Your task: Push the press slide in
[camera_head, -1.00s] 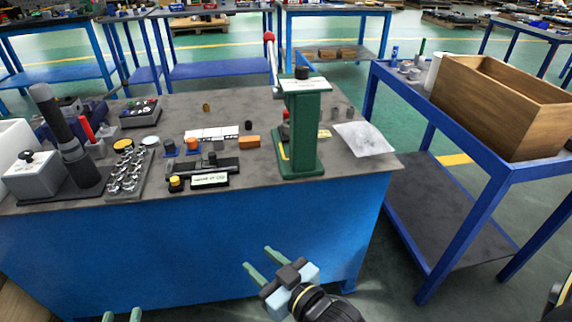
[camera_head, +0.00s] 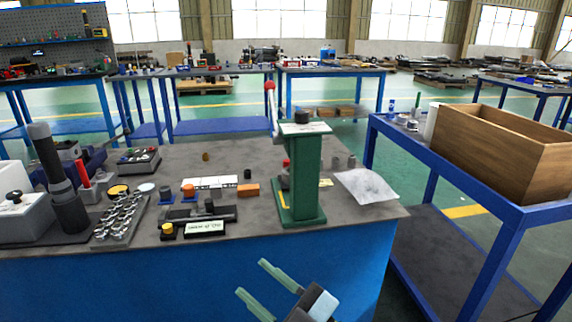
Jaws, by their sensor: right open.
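The green press (camera_head: 303,172) stands upright on the near right part of the grey-topped blue workbench (camera_head: 360,212). It has a black knob on top and a lever with a red ball (camera_head: 269,86) at its back left. I cannot make out clearly which part is the slide. My right gripper (camera_head: 252,277) is open and empty, in front of the bench and below its top, apart from the press. My left gripper is not in view.
Left of the press lie an orange block (camera_head: 248,190), a labelled black fixture (camera_head: 205,222) and a tray of shiny metal parts (camera_head: 121,216). A blue side table holds a wooden crate (camera_head: 490,150).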

